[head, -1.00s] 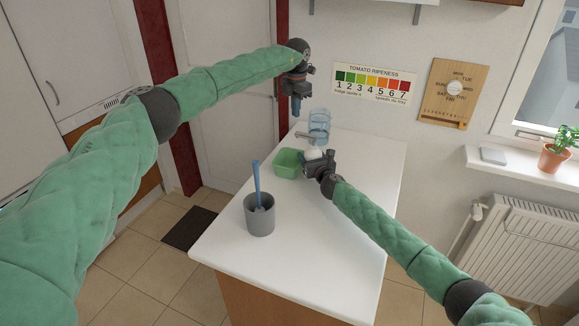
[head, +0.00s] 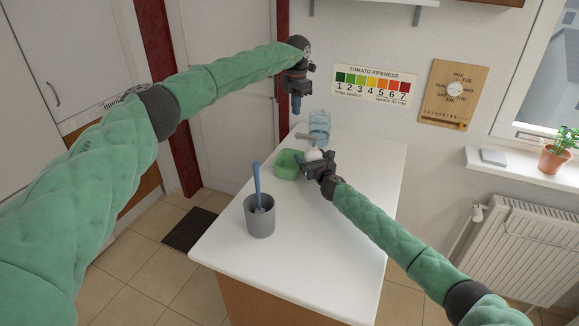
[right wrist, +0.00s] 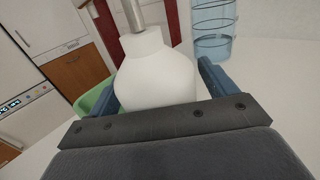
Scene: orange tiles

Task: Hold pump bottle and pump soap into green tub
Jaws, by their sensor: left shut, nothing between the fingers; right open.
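The white pump bottle (head: 313,154) stands near the far end of the white counter, its metal spout pointing left. It also fills the middle of the right wrist view (right wrist: 157,77); its top and base are out of that view. My right gripper (head: 314,162) is open, with one finger on each side of the bottle. The green tub (head: 286,165) is on the counter just left of the bottle, partly hidden in the right wrist view (right wrist: 99,101). My left gripper (head: 296,104) is shut and empty, above and slightly left of the bottle.
A clear blue ribbed container (head: 320,122) stands behind the bottle. A grey cup (head: 259,217) holding a blue-handled brush (head: 257,185) stands near the left edge of the white counter (head: 330,240). The counter's right and front parts are clear.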

